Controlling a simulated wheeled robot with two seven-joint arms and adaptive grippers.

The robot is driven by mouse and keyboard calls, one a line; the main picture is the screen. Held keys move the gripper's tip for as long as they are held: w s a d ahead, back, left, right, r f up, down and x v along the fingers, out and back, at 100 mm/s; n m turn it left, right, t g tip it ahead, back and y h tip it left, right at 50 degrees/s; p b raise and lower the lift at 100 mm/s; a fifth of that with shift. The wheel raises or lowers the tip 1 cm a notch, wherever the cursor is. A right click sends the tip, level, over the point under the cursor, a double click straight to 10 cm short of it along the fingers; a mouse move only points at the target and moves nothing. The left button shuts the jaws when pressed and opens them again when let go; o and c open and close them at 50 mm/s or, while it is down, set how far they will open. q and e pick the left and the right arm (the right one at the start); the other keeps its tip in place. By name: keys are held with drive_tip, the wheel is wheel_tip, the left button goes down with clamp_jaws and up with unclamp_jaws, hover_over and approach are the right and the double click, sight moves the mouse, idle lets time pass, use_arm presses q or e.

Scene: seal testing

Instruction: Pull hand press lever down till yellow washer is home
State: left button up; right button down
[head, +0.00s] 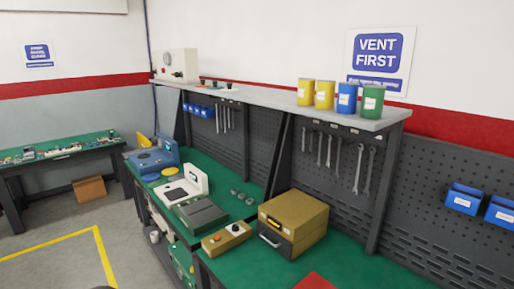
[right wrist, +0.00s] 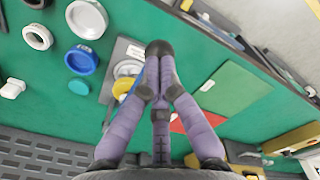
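My right gripper (right wrist: 158,55) has its purple fingers drawn together in the right wrist view, above the green bench. A dark rounded shape (right wrist: 158,46) caps the fingertips; I cannot tell whether it is the finger pads or a lever knob between them. The yellow washer (right wrist: 122,86) lies flat beyond the fingers to the left, partly covered by them, beside a pale ring (right wrist: 128,69) on a dark grey piece. I cannot make out the hand press or its lever for certain. Neither gripper shows in the head view, and my left gripper shows nowhere.
A white ring (right wrist: 87,19), another white ring (right wrist: 37,36) and a blue ring (right wrist: 82,60) lie left of the fingers. A green panel (right wrist: 232,88) lies to the right. In the head view, a brown box (head: 291,218) stands on the bench, and colored cans line the shelf (head: 276,97).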

drive_tip(key=shift+f, duration=0.2)
drive_tip(key=shift+f+b, duration=0.3)
drive_tip(key=shift+b, duration=0.1)
drive_tip(key=shift+s+a+f+b, duration=0.15)
drive_tip(key=shift+f+b, duration=0.5)
drive_tip(key=shift+f, duration=0.2)
idle(0.4)
drive_tip(key=shift+r+p, duration=3.4)
drive_tip(key=shift+r, duration=1.15)
